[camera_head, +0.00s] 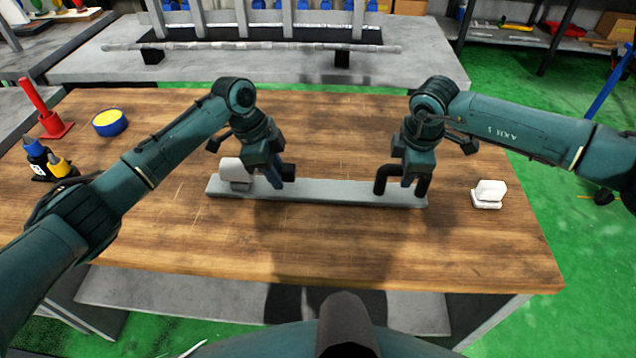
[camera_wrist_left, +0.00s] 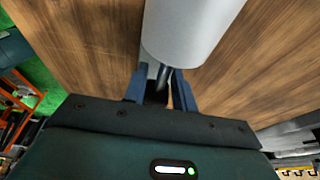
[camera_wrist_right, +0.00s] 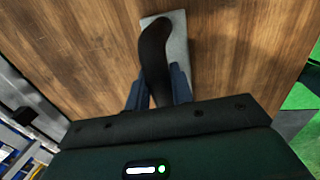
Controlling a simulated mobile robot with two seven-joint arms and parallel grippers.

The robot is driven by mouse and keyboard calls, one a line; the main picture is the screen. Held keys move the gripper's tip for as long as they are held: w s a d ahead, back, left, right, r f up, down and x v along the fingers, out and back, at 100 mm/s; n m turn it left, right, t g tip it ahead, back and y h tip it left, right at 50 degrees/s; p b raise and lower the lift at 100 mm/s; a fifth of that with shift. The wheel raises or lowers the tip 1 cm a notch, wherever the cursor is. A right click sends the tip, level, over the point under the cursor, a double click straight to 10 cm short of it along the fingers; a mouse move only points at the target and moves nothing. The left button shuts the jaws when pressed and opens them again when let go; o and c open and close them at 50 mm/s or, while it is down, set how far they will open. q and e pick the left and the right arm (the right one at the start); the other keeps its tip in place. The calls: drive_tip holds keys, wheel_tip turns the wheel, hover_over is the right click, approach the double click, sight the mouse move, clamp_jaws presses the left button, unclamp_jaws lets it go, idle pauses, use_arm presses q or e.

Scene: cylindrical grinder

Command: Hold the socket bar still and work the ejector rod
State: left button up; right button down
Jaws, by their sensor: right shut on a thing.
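The socket bar (camera_head: 330,192) is a long flat grey bar lying on the wooden table. A pale grey cylinder (camera_head: 235,172) stands at its left end, and a black arched handle (camera_head: 381,180) at its right end. My right gripper (camera_head: 407,184) is shut on the handle, which also shows between its fingers in the right wrist view (camera_wrist_right: 154,55). My left gripper (camera_head: 276,183) is beside the cylinder's right end. In the left wrist view, the dark ejector rod (camera_wrist_left: 163,76) sticks out of the cylinder (camera_wrist_left: 190,30) between the blue fingers, with a gap visible.
A small white block (camera_head: 488,194) sits right of the bar. A red stand (camera_head: 50,120), a blue and yellow roll (camera_head: 110,122) and small bottles (camera_head: 40,160) are at the table's left. A grey machine bed (camera_head: 240,62) is behind. The table's middle back is clear.

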use_arm(q)
drive_tip(key=o, duration=0.6)
drive_tip(key=shift+c, duration=0.2)
drive_tip(key=shift+r, duration=0.1)
drive_tip(key=shift+r, duration=3.9)
use_arm(e)
drive_tip(key=c, duration=1.1)
unclamp_jaws()
drive_tip(key=shift+c, duration=0.2)
wheel_tip(320, 180, up, 12)
drive_tip(key=s, duration=0.2)
drive_tip(key=shift+s, duration=0.15)
